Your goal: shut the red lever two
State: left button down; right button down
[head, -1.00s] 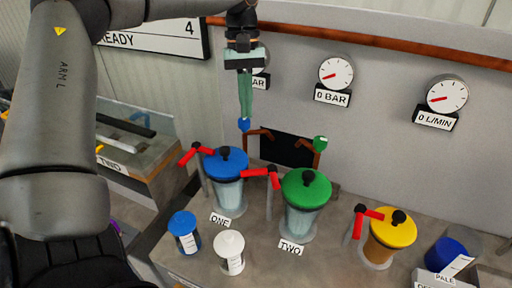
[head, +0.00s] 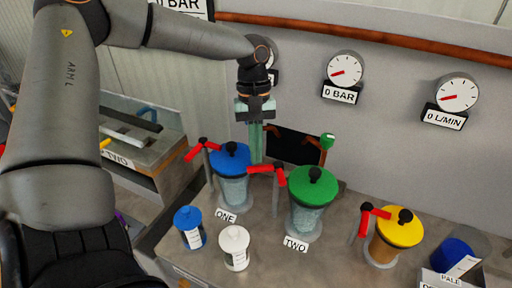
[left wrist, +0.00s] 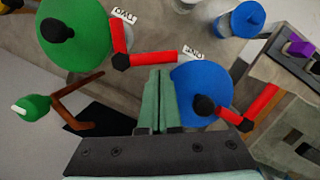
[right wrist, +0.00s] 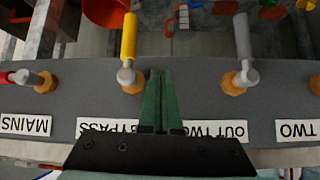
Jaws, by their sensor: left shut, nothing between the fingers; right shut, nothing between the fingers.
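Red lever two (head: 262,169) stands on a post between the blue-lidded pump (head: 232,160) and the green-lidded pump (head: 311,187), by the label TWO (head: 296,244). Its long arm points left toward the blue lid and its short arm toward the green lid. In the left wrist view the lever (left wrist: 155,58) lies just beyond my fingertips, with its black pivot to their left. My left gripper (head: 256,158) is shut and empty, pointing down behind the blue and green lids. Its tips (left wrist: 161,76) look close to the lever; contact is unclear. My right gripper (right wrist: 166,76) is shut and empty.
Another red lever (head: 200,148) stands left of the blue lid and a third (head: 368,212) by the yellow-lidded pump (head: 399,228). A green-handled pipe (head: 327,142) rises behind. Below my right gripper are a yellow lever (right wrist: 128,40) and a grey lever (right wrist: 243,40).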

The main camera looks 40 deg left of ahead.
jog(key=shift+r, duration=0.2)
pick_arm(q)
jog(key=shift+s+d+n+p, duration=0.1)
jog(key=shift+s+n+p, duration=0.05)
jog(key=shift+n+p, duration=0.25)
pick_arm(e)
jog(key=shift+r, duration=0.25)
